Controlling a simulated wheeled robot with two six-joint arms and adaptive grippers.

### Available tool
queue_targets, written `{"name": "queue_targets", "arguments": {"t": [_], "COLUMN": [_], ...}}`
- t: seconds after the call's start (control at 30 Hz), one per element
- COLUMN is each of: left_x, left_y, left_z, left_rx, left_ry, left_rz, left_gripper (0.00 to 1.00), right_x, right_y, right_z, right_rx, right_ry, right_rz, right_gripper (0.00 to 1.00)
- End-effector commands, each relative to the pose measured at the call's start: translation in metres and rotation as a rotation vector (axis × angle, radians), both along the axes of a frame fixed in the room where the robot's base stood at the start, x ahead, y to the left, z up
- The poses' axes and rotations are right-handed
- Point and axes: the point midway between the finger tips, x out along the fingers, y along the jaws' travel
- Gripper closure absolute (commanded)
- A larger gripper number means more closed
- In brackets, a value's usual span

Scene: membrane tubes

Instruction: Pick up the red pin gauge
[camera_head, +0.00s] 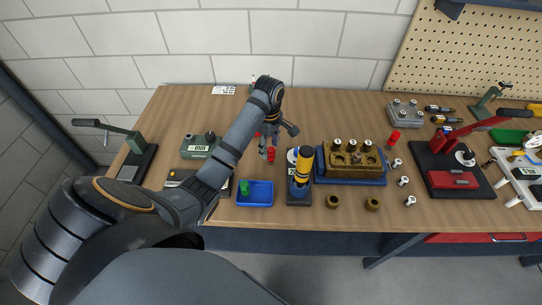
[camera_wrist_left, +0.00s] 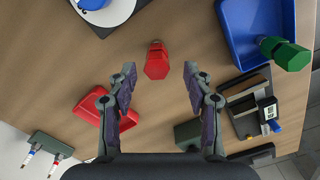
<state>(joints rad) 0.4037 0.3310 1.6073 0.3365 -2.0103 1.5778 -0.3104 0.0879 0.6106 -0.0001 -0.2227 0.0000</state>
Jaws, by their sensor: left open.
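The red pin gauge (camera_wrist_left: 156,62) has a hexagonal head and shows near the upper middle of the left wrist view, standing on the wooden bench. In the head view it (camera_head: 271,155) shows just below the left gripper (camera_head: 268,141). In the left wrist view my left gripper (camera_wrist_left: 159,82) is open, with one finger on each side of the space below the gauge in the picture. Nothing is between the fingers, and I cannot tell the exact height gap. My right gripper is not in view.
A blue tray (camera_head: 262,203) holds a green pin gauge (camera_wrist_left: 285,53). A red tray (camera_wrist_left: 88,107) lies left of the gripper. A yellow-and-black cylinder (camera_head: 301,170) and a brass block (camera_head: 352,170) stand to the right. Another red piece (camera_head: 393,137) stands beyond the block.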

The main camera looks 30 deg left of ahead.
Motion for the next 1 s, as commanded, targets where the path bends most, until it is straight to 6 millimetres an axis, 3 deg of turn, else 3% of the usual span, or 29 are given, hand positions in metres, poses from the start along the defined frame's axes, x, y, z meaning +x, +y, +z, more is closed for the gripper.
{"name": "queue_targets", "arguments": {"t": [0.1, 0.2, 0.27, 0.47, 0.67, 1.0], "left_x": [0.001, 0.005, 0.006, 0.007, 0.007, 0.007], "left_y": [0.0, -0.001, -0.001, -0.001, -0.001, -0.001], "left_z": [-0.005, -0.023, -0.024, -0.048, -0.05, -0.049], "left_rx": [-0.001, -0.001, -0.001, 0.0, 0.0, 0.0], "left_ry": [-0.001, -0.002, 0.003, -0.001, -0.001, -0.001], "left_rz": [-0.001, -0.001, 0.0, -0.003, -0.003, -0.003], "left_gripper": [0.49, 0.49, 0.49, 0.49, 0.49, 0.94], "right_x": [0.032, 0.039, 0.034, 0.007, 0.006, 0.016], "right_y": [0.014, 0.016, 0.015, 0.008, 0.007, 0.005], "right_z": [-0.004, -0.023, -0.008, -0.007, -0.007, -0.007], "right_rx": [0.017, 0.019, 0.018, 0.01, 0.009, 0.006], "right_ry": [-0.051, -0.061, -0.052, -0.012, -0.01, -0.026], "right_rz": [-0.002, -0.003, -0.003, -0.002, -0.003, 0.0], "right_gripper": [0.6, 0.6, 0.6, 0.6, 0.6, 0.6]}}
